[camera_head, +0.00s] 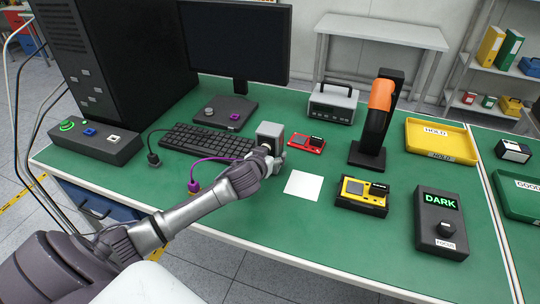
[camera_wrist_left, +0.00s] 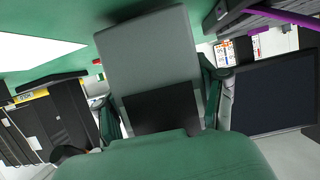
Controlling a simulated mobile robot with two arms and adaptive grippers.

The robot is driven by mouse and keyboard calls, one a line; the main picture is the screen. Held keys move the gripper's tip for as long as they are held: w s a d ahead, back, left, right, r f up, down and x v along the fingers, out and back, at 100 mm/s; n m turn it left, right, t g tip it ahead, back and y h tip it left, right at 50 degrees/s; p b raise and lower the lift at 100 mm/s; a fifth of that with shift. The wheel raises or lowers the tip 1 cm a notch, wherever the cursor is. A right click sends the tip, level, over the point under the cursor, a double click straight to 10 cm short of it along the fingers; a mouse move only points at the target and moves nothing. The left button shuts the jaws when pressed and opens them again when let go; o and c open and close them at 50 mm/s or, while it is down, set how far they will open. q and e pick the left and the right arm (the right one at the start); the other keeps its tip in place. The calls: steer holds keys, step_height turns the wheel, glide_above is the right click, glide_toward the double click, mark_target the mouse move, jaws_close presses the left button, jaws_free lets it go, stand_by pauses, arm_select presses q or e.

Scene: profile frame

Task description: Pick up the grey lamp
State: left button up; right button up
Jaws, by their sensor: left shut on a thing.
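A small grey block-shaped thing, which I take for the grey lamp (camera_head: 270,131), is upright at the middle of the green table, right of the keyboard. My left gripper (camera_head: 266,150) reaches in from the left and is shut on it. In the left wrist view the grey lamp (camera_wrist_left: 150,50), with a dark lower part, fills the space between the fingers of my left gripper (camera_wrist_left: 160,105). Whether its bottom touches the table is hidden. My right gripper is not in view.
Close by are the keyboard (camera_head: 208,141), a red device (camera_head: 307,142), a white square (camera_head: 303,185) and a yellow-black device (camera_head: 362,193). An orange-black upright tool (camera_head: 376,115) stands to the right, near a yellow tray (camera_head: 440,139) and the DARK box (camera_head: 440,222). A purple cable (camera_head: 205,165) runs beside my left arm.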

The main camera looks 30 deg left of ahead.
mark_target(270, 146)
arm_select(q)
step_height(270, 146, up, 3)
steer(key=shift+w+r, duration=0.1)
steer(key=s+d+r+b, duration=0.1)
steer(key=d+r+b, duration=0.1)
steer(key=d+r, duration=0.5)
steer(key=shift+s+d, duration=0.35)
steer(key=shift+d, duration=1.95)
